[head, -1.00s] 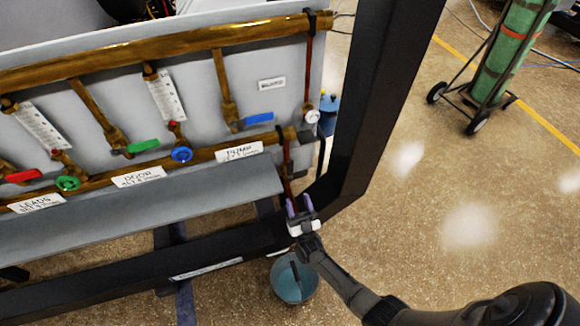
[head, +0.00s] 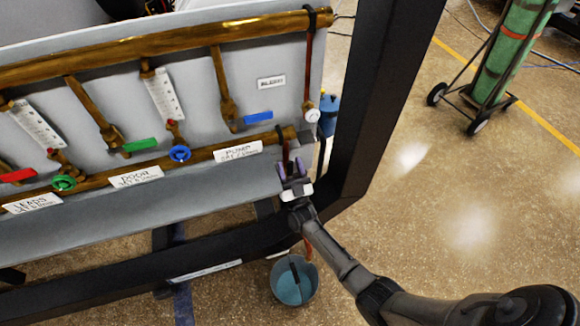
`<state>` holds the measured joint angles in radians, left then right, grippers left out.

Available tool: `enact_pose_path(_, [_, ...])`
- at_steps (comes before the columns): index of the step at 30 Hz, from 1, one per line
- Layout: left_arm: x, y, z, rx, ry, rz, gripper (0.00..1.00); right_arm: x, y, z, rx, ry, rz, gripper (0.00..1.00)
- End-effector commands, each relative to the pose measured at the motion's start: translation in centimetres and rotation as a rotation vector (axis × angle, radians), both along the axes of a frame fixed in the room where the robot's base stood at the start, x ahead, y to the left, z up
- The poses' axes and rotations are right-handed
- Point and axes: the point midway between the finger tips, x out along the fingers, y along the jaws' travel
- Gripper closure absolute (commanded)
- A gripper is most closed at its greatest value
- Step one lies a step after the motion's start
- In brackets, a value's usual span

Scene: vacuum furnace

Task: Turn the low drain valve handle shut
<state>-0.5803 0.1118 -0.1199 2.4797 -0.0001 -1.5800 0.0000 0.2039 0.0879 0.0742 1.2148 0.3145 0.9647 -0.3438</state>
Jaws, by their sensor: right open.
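My right gripper (head: 292,170) is open, its purple fingertips pointing up at the right end of the lower brass pipe (head: 222,151). A thin dark red drain line (head: 285,150) comes down from that pipe end and passes between or just behind the fingers; I cannot tell which. I cannot make out the low drain valve handle; the gripper covers that spot. Below the gripper a reddish hose (head: 308,247) shows above a blue-grey bucket (head: 290,291) on the floor. My left gripper is not in view.
A thick black frame post (head: 375,110) stands close to the right of the gripper, joining a low black beam (head: 215,250). A grey sloped ledge (head: 130,215) lies to the left. Blue handle (head: 258,117) and green handle (head: 140,145) sit higher on the panel.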

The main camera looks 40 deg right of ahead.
Motion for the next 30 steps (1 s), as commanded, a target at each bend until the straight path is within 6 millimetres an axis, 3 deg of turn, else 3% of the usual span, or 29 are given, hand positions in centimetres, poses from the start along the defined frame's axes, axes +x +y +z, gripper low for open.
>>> enact_pose_path(5, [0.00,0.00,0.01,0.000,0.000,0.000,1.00,0.00,-0.01,0.01,0.000,0.000,0.000,0.51])
enact_pose_path(20, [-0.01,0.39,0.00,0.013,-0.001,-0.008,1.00,-0.01,0.01,-0.01,0.000,0.000,0.000,0.99])
enact_pose_path(30, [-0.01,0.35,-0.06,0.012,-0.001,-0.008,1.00,0.06,0.13,-0.06,0.005,-0.002,0.002,1.00])
